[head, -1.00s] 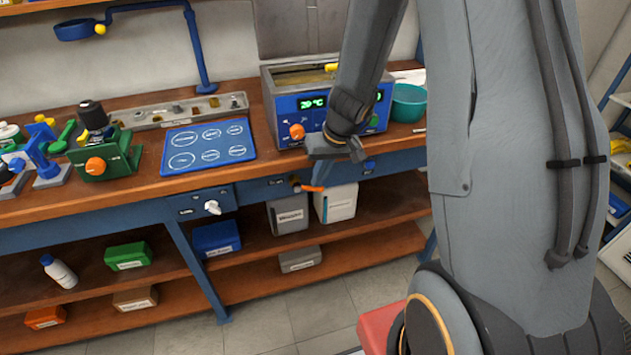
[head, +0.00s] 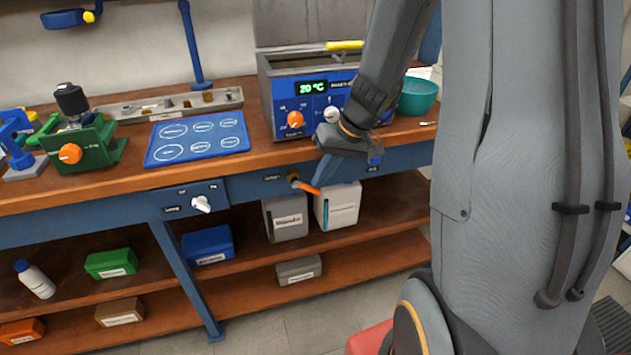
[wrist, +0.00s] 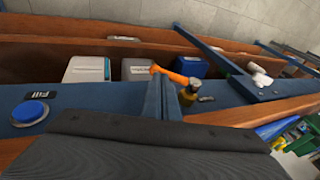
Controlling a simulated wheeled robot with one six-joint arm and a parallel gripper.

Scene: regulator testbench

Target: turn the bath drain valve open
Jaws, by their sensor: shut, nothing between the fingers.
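The bath drain valve has an orange lever (head: 306,187) on a brass body (head: 293,180), under the bench's front edge below the bath. In the head view the lever points right and slightly down. In the wrist view the orange lever (wrist: 171,76) runs left from the brass body (wrist: 196,84), just beyond my fingertips. My gripper (head: 322,178) is shut and empty, its fingers pointing down beside the lever's free end. I cannot tell whether they touch it. The water bath (head: 283,93) shows 20 °C.
A white knob (head: 201,204) sits on a panel left of the valve. A blue button (wrist: 30,111) is on the bench front on the other side. White and grey containers (head: 286,217) stand on the shelf below. A teal bowl (head: 417,97) stands right of the bath.

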